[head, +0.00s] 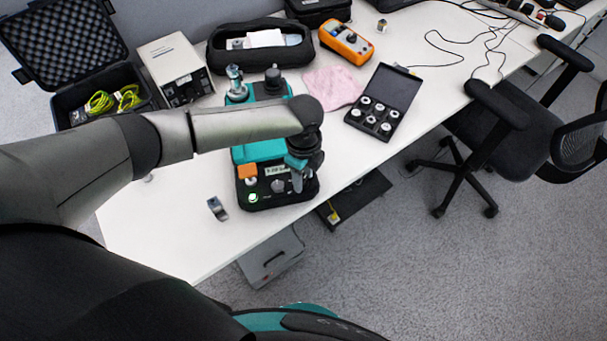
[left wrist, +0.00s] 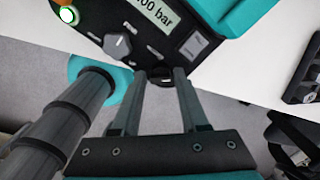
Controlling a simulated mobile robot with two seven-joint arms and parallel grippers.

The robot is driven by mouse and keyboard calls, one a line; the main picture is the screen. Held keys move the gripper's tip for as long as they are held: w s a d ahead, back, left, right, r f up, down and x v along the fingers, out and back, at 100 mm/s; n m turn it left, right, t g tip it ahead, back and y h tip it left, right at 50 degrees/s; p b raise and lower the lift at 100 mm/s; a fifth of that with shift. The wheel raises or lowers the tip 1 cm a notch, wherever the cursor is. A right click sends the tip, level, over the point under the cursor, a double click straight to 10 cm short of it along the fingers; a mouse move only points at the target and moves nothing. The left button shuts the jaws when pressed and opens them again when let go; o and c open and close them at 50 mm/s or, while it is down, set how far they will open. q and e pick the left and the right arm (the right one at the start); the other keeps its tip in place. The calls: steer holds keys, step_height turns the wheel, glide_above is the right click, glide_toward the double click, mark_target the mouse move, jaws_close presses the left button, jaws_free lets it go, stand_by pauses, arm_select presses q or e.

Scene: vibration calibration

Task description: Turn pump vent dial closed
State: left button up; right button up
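The teal and black pump (head: 262,150) stands on the white table. Its front panel carries a display (left wrist: 155,12), a grey pointer knob (left wrist: 117,45), a rocker switch (left wrist: 194,46) and a lit green button (left wrist: 68,15). My left gripper (head: 297,182) points down at the panel's front right corner. In the left wrist view its two fingers (left wrist: 162,75) stand apart on either side of a small dark knob-like part (left wrist: 160,82) at the panel edge. I cannot tell whether they press on it or which part is the vent dial. My right gripper is out of view.
A small metal part (head: 217,208) lies left of the pump. A case of fittings (head: 383,102), a pink cloth (head: 333,87), an orange meter (head: 346,40) and a white box instrument (head: 176,68) stand around it. An office chair (head: 510,120) is at the right.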

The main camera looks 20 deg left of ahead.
arm_select(q)
jaws_close()
stand_by(0.3)
steer(key=n+p, duration=0.2)
steer(key=p, duration=0.1)
steer(key=shift+s+r+n, duration=0.1)
steer(key=shift+r+n, duration=0.05)
steer(key=shift+n, duration=0.15)
steer(key=n+p, duration=0.3)
steer(key=shift+n, duration=0.3)
steer(key=n+p, duration=0.3)
steer(key=n, duration=0.2)
steer(key=shift+n, duration=0.3)
steer(key=n+p, duration=0.1)
steer(key=n, duration=0.2)
steer(key=shift+p, duration=0.4)
steer(key=shift+n+p, duration=0.45)
steer(key=shift+n, duration=1.15)
